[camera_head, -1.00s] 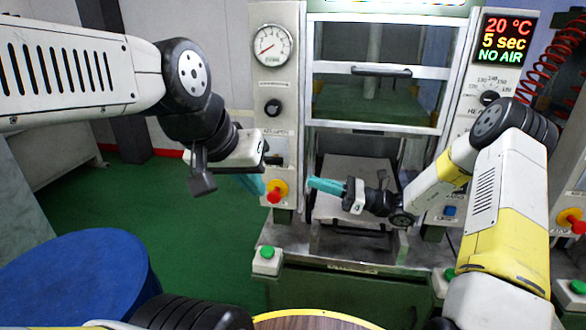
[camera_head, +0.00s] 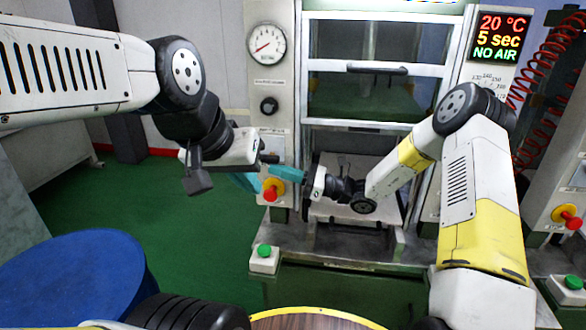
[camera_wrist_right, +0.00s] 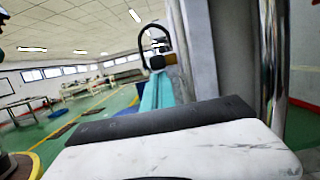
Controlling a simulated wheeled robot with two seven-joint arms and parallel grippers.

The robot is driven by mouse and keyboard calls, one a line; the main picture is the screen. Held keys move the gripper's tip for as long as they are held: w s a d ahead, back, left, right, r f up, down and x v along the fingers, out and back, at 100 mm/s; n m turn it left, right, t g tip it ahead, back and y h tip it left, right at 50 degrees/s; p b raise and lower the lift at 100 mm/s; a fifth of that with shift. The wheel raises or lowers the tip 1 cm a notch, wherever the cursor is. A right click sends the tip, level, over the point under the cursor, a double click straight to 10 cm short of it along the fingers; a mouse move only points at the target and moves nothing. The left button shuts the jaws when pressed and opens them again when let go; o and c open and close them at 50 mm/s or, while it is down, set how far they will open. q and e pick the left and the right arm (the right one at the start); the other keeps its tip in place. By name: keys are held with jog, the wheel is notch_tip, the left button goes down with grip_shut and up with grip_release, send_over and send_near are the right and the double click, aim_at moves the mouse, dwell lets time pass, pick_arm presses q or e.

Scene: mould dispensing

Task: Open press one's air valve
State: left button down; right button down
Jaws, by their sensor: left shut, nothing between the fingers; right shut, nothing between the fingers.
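The press (camera_head: 281,93) stands ahead, and its display (camera_head: 500,36) reads 20 °C, 5 sec, NO AIR. The air valve cannot be made out in the head view. In the right wrist view a brass-coloured fitting (camera_wrist_right: 170,59) and a looped black hose (camera_wrist_right: 146,31) show beside the press column, beyond the fingertips; I cannot tell whether this is the valve. My right gripper (camera_head: 274,169) is shut and empty, pointing left across the press's left column; its teal fingers fill the middle of the wrist view (camera_wrist_right: 157,88). My left gripper (camera_head: 250,183) is shut and empty, partly hidden by its wrist.
A red-and-yellow stop button (camera_head: 272,190) sits on the left column close below the right fingers. A gauge (camera_head: 267,44) and black knob (camera_head: 269,106) are above. A green button box (camera_head: 264,260) is below. A blue round top (camera_head: 72,280) is at lower left.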

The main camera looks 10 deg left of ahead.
aim_at(279, 157)
jog(key=shift+r, duration=0.1)
jog(key=shift+r, duration=2.3)
